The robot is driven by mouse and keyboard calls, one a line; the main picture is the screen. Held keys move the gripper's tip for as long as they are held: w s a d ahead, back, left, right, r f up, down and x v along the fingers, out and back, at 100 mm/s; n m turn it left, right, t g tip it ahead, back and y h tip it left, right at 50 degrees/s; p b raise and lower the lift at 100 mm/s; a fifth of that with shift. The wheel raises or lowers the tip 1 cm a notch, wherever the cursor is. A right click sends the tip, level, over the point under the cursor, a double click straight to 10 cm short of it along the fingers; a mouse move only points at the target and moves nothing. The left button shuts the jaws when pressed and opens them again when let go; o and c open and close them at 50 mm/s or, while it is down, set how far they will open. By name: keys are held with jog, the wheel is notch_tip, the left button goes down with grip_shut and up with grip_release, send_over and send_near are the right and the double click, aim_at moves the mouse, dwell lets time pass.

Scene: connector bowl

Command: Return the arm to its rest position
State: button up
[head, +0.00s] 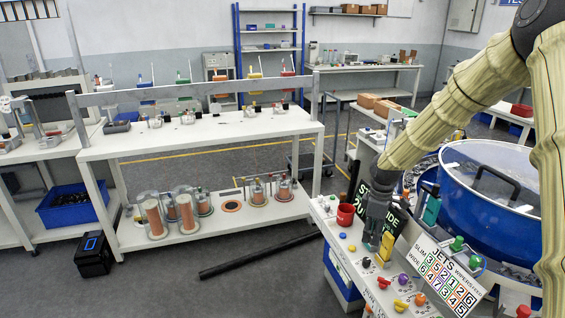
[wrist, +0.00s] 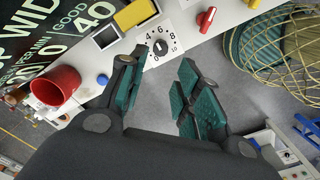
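My arm reaches down from the upper right in the head view. My gripper (head: 379,242) points downward over the sloped control panel (head: 336,228), close to its knobs and buttons. In the wrist view my gripper (wrist: 158,95) has its two teal-padded fingers apart with a gap between them. Nothing is held in the gap. A white dial (wrist: 158,47) with numbers shows just beyond the fingertips. I cannot tell whether a fingertip touches the panel.
A red cup (head: 345,215) stands left of my gripper. A large blue bowl (head: 480,215) with a clear lid stands at right, beside a signboard (head: 440,277) reading JETS. A white workbench (head: 210,130) stands at left. Open grey floor (head: 255,290) lies between workbench and panel.

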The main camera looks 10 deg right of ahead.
jog(key=s+a+f+m, duration=0.2)
jog(key=s+a+f, duration=0.3)
jog(key=f, duration=0.3)
jog(key=s+a+f+m+y+b, duration=0.1)
jog(key=s+a+f, duration=0.45)
jog(key=f, duration=0.25)
jog(key=s+a+f+m, duration=0.2)
jog(key=s+a+f, duration=0.35)
jog(key=f, duration=0.25)
jog(key=s+a+f+m, duration=0.1)
jog(key=s+f, duration=0.2)
jog(key=s, duration=0.4)
jog(key=s+a+f+m, duration=0.2)
jog(key=s, duration=0.6)
jog(key=s+a+f+m+h, duration=0.1)
jog(key=s+f+m, duration=0.1)
jog(key=s, duration=0.6)
jog(key=shift+s+a+f+b, duration=0.25)
jog(key=shift+a+f+b, duration=0.2)
jog(key=shift+f, duration=0.4)
